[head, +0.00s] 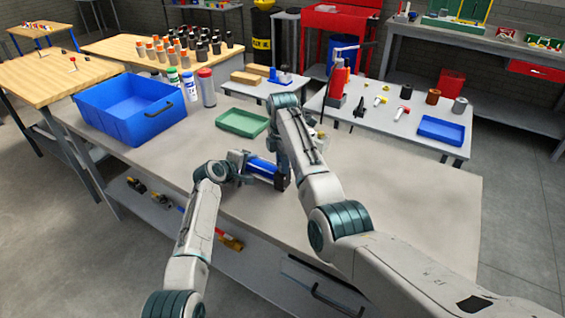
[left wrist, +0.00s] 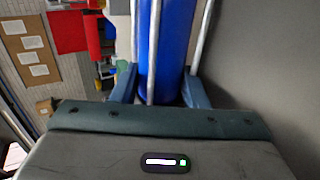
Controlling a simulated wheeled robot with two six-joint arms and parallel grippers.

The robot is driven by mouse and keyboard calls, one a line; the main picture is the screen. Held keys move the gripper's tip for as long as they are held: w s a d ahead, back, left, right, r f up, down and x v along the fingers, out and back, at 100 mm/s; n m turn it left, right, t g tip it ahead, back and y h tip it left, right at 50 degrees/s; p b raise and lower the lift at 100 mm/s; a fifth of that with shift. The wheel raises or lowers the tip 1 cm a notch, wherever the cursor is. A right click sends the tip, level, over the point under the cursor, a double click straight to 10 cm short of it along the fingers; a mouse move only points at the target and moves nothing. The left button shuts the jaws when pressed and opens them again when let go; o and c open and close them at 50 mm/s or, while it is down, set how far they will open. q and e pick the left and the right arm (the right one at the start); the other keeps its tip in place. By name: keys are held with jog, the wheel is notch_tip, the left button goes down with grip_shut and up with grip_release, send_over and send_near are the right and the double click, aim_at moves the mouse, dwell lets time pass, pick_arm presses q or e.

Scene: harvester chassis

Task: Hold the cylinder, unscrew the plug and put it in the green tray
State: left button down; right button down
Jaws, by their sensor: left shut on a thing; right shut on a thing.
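The blue cylinder (head: 262,164) lies low over the near table, pointing right, with silver rods along its sides. My left gripper (head: 246,166) is shut on it from the left. In the left wrist view the cylinder (left wrist: 166,45) runs between the two fingers of my left gripper (left wrist: 160,88). My right gripper (head: 281,178) reaches down at the cylinder's right end and is shut there. The plug is hidden behind the right gripper and arm, so its threads cannot be seen. The green tray (head: 240,133) lies empty on the table just behind the cylinder.
A large blue bin (head: 125,128) stands at the table's back left, with several bottles (head: 206,87) beside it. A side table behind holds small parts and a blue tray (head: 441,130). The table's right part is clear.

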pick_arm(q)
jog(key=shift+f, duration=0.1)
pick_arm(e)
jog(key=n, duration=0.7)
jog(key=shift+d+r, duration=0.1)
jog(key=shift+r, duration=0.1)
jog(key=shift+r, duration=1)
